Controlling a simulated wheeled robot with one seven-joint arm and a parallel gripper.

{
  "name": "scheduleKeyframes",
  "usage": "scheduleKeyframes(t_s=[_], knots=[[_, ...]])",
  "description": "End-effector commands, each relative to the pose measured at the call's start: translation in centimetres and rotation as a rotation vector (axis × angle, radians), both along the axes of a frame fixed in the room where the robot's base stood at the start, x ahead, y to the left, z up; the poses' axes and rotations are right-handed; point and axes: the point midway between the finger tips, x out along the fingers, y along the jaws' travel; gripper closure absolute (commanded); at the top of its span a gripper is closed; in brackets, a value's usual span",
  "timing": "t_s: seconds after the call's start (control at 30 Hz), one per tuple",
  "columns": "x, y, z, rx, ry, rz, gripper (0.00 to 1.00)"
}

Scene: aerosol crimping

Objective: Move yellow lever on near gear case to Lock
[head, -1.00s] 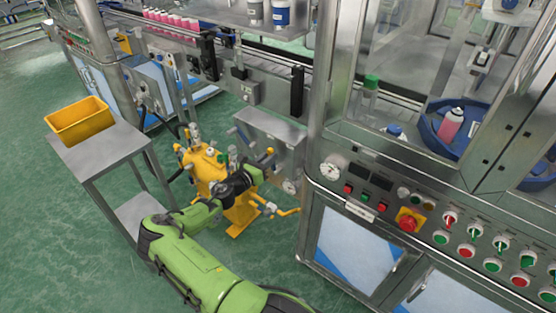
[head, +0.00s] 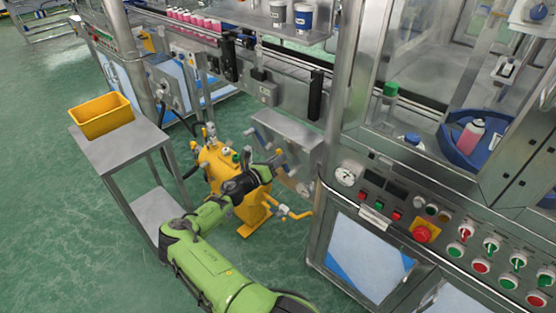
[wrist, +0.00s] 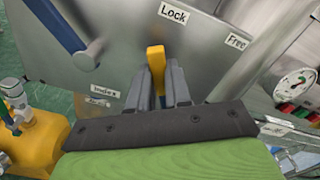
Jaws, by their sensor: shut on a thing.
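The yellow lever (wrist: 156,62) shows in the wrist view, its tip standing up between the fingers of my gripper (wrist: 160,85). My gripper is shut on it. The lever is on a grey metal gear case (wrist: 120,45); its lower part is hidden behind the fingers. The lever tip points up, just below and left of the "Lock" label (wrist: 173,13). The "Free" label (wrist: 237,41) is farther right. In the head view my gripper (head: 278,160) is at the front of the gear case (head: 285,135), and the lever is too small to tell there.
A blue-handled lever (wrist: 62,28) is at the upper left of the case, near a small lower label. A pressure gauge (wrist: 295,88) is at the right. A yellow machine (head: 222,165) stands left of the case, and a grey cart with a yellow bin (head: 102,117) farther left.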

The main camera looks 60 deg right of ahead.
Motion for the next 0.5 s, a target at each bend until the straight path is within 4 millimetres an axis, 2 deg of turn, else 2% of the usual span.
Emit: scheduleKeyframes(t_s=[0.13, 0.17, 0.3, 0.33, 0.5], knots=[[0.07, 0.04, -0.19, 0.005, 0.006, 0.003, 1.0], [0.06, 0.04, -0.2, 0.005, 0.006, 0.003, 0.8], [0.07, 0.04, -0.14, 0.004, 0.004, 0.003, 0.59], [0.07, 0.03, -0.13, 0.004, 0.003, 0.003, 0.56], [0.04, 0.02, -0.07, 0.003, 0.003, 0.002, 0.56]])
